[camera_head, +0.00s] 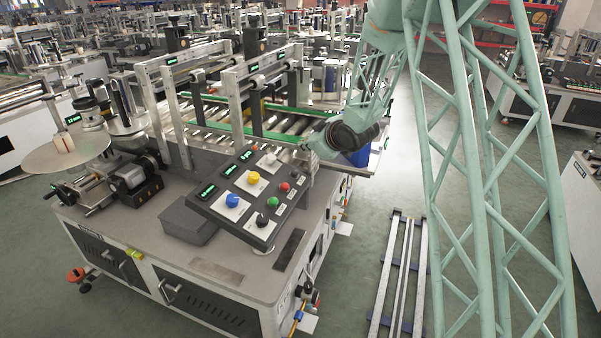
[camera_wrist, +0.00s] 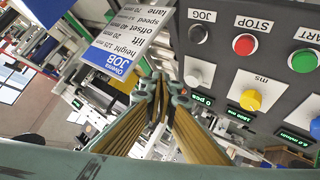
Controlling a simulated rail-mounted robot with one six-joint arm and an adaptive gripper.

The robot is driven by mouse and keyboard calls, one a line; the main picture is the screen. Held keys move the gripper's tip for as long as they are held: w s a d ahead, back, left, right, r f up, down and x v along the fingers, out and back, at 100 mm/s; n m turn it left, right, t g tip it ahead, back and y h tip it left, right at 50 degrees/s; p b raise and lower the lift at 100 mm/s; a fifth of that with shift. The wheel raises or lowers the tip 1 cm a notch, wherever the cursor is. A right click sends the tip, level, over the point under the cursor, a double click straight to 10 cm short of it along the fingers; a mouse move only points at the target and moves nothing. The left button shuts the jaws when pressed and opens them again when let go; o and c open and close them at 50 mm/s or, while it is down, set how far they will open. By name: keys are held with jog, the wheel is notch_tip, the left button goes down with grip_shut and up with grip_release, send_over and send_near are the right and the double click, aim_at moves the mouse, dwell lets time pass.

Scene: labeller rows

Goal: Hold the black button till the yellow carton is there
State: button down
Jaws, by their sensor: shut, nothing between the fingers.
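The black button (camera_wrist: 198,34), labelled JOG, shows at the top of the wrist view on the dark control panel (camera_wrist: 275,80).
The panel also has a red STOP button (camera_wrist: 245,44), a green button (camera_wrist: 304,61), and grey, yellow (camera_wrist: 250,99) and blue knobs. A blue and white job card (camera_wrist: 130,40) is close to my gripper in the wrist view. A roller conveyor (camera_head: 225,118) runs behind the panel.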

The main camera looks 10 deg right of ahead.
jog(key=shift+w+d+f, duration=0.15)
jog(key=shift+d+f, duration=0.05)
jog(key=shift+f, duration=0.3)
jog(key=shift+w+d+f, duration=0.15)
jog(key=shift+f, duration=0.35)
jog(key=shift+f, duration=0.2)
jog(key=b, duration=0.3)
send_over(295, 173)
jog(key=s+d, duration=0.1)
jog(key=d, duration=0.1)
jog(key=shift+f, duration=2.7)
jog(key=shift+w+a+f+b, duration=0.1)
jog(key=shift+a+f+b, duration=0.1)
jog(key=shift+f+b, duration=0.35)
jog(key=shift+a+f+b, duration=0.2)
jog(key=shift+f, duration=0.5)
